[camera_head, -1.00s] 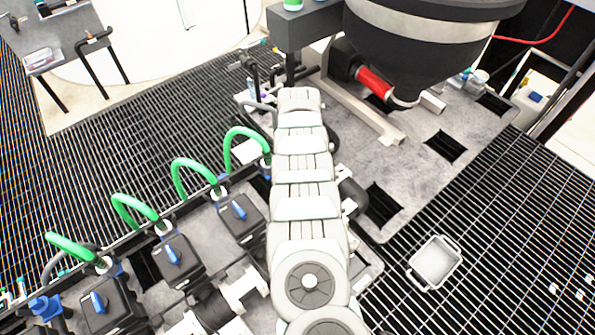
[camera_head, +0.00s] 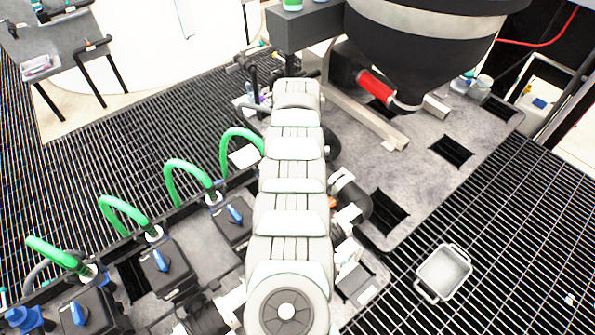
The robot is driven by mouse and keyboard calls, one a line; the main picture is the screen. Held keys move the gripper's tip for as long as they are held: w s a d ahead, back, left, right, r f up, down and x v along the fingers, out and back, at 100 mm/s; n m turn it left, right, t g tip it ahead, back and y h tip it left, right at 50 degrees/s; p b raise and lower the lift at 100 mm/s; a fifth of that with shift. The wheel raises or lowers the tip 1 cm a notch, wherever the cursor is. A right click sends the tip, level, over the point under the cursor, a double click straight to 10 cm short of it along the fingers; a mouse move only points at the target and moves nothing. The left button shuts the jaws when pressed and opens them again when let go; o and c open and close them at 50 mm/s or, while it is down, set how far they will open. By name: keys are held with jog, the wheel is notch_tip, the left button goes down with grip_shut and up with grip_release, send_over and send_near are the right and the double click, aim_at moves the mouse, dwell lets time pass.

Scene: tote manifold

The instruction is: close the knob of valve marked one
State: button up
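Several black valve boxes with blue knobs stand in a row at the lower left. One blue knob (camera_head: 235,214) is nearest my arm, another blue knob (camera_head: 161,260) is in the middle, and a third blue knob (camera_head: 79,312) is near the bottom edge. Each knob looks like a slim blue lever. No number marks can be read, so I cannot tell which valve is marked one. My pale segmented arm runs up the middle of the view and covers what lies behind it. I cannot make out my gripper in this view.
Green hoses (camera_head: 187,172) arch up behind the valves. A dark hopper (camera_head: 425,60) with a red cylinder (camera_head: 375,88) stands at the upper right. A grey tote (camera_head: 443,272) sits on the open grating at the lower right.

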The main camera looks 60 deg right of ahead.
dwell(0.4)
jog(key=o, duration=1.4)
jog(key=shift+r, duration=0.15)
notch_tip(320, 180, up, 10)
jog(key=shift+r, duration=0.25)
